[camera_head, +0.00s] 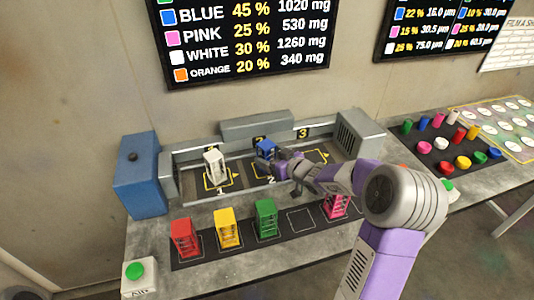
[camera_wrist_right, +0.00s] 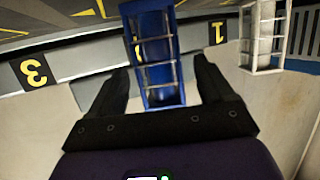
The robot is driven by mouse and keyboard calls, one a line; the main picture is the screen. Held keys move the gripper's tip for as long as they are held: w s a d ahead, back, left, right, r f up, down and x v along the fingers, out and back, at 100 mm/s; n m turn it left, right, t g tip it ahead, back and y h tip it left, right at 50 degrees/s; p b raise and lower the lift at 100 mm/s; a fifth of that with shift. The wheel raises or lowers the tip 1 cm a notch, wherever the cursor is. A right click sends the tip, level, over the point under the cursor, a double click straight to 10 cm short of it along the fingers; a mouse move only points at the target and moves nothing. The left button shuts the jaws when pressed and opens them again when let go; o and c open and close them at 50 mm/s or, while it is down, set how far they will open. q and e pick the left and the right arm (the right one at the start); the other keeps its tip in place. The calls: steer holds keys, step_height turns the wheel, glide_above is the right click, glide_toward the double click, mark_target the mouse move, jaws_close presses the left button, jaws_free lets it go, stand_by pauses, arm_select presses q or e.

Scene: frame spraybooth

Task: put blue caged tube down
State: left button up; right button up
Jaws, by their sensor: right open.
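The blue caged tube (camera_head: 265,148) stands in the booth at the spot marked 2, its lower part partly hidden by my right gripper (camera_head: 280,162). In the right wrist view the blue caged tube (camera_wrist_right: 160,75) lies between the two dark fingers of my right gripper (camera_wrist_right: 163,72). The fingers are open, with a gap visible beside the tube. My left gripper is not in view.
A white caged tube (camera_head: 214,165) stands at spot 1, left of the blue one. Red (camera_head: 184,238), yellow (camera_head: 228,228), green (camera_head: 265,218) and pink (camera_head: 336,205) caged tubes stand on the front strip, with an empty outlined square (camera_head: 301,219) among them. Booth walls are close.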

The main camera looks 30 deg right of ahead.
steer(key=p+v, duration=0.2)
steer(key=v, duration=0.7)
steer(key=shift+s, duration=0.25)
steer(key=shift+r, duration=0.15)
